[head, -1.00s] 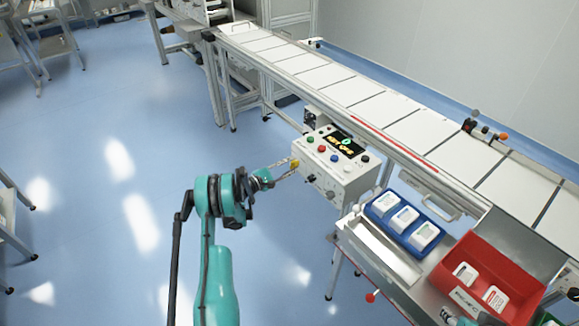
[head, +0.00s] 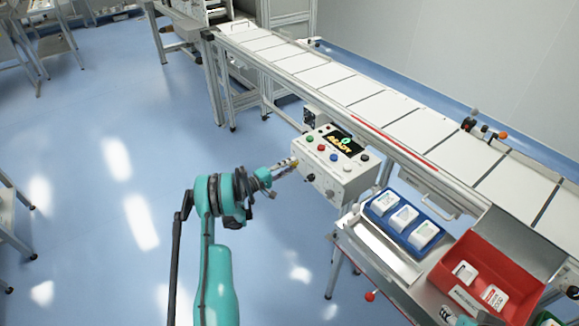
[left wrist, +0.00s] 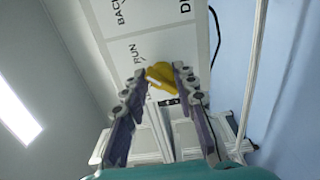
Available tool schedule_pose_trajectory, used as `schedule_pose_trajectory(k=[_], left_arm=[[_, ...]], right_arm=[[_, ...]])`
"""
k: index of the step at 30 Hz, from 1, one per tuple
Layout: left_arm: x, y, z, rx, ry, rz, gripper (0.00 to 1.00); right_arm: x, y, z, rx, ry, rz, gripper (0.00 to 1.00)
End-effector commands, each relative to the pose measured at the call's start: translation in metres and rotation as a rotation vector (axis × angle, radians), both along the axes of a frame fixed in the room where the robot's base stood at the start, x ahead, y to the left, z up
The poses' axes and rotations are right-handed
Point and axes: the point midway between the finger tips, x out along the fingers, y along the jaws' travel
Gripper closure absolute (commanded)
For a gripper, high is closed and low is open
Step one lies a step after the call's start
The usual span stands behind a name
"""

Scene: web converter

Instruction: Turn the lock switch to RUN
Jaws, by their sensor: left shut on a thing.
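The lock switch is a yellow knob (left wrist: 172,76) on the control box (head: 345,182), low in the box's front left area. In the left wrist view it sits tilted between the two fingers of my left gripper (left wrist: 166,80), which is shut on it. The word RUN shows just up and left of the knob.
A long conveyor (head: 340,85) runs behind the box. At the right, a blue tray (head: 377,212) with white items and a red bin (head: 500,265) stand on a metal table. The floor (head: 110,210) at the left is clear.

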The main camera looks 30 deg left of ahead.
Motion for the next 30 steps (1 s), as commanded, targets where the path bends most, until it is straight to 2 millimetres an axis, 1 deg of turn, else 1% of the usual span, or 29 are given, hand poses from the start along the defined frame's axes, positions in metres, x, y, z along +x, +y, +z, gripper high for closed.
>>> schedule_pose_trajectory(k=[16,17,18,19,27,30], left_arm=[[-0.0006,-0.0011,-0.0023,0.029,-0.006,-0.003,1.0],[-0.0006,-0.0011,-0.0023,0.029,-0.006,-0.003,0.67],[-0.0005,-0.001,-0.0022,0.028,-0.007,-0.002,0.56],[-0.0005,-0.001,-0.0021,0.027,-0.007,-0.002,0.52],[-0.0005,-0.0002,-0.0011,0.025,-0.008,-0.001,0.52],[-0.0052,0.0023,-0.001,0.025,-0.008,0.0,0.52]], right_arm=[[0.0,0.0,-0.0003,0.0,0.0,0.0,0.6],[0.0,0.0,-0.0003,0.0,0.0,0.0,0.6],[0.0,0.0,-0.0003,0.0,0.0,0.0,0.6],[0.0,0.0,-0.0003,0.0,0.0,0.0,0.6],[0.0,0.0,-0.0001,0.0,0.0,0.0,0.6],[0.0,0.0,-0.0001,0.0,0.0,0.0,0.6]])
